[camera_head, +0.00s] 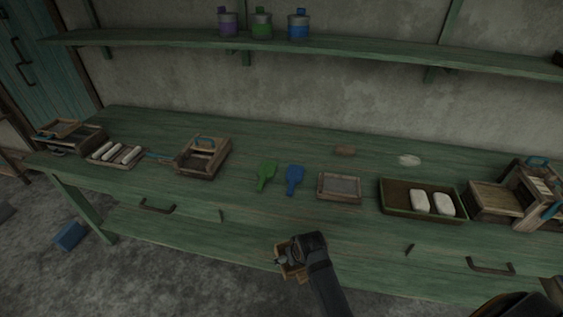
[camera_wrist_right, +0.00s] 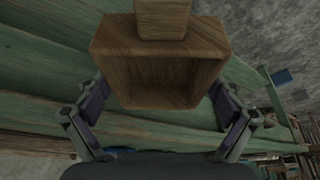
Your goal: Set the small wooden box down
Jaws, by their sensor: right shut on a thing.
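The small wooden box (camera_wrist_right: 115,42) fills the upper middle of the right wrist view. It is plain brown wood, with a hollow open face toward the camera and a smaller wooden block at its top edge. My right gripper (camera_wrist_right: 161,104) is shut on it, one finger at each side. In the head view my right gripper (camera_head: 284,258) is in front of the green table's front edge, with part of the box (camera_head: 301,276) showing beneath it; the arm hides the rest. My left gripper is not in view.
The green table (camera_head: 240,210) holds a grey-topped tray (camera_head: 339,187), a green brush (camera_head: 266,174), a blue brush (camera_head: 294,178), a box with white blocks (camera_head: 395,198) and wooden boxes at both ends. Its front strip is mostly bare. A shelf (camera_head: 340,48) runs above.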

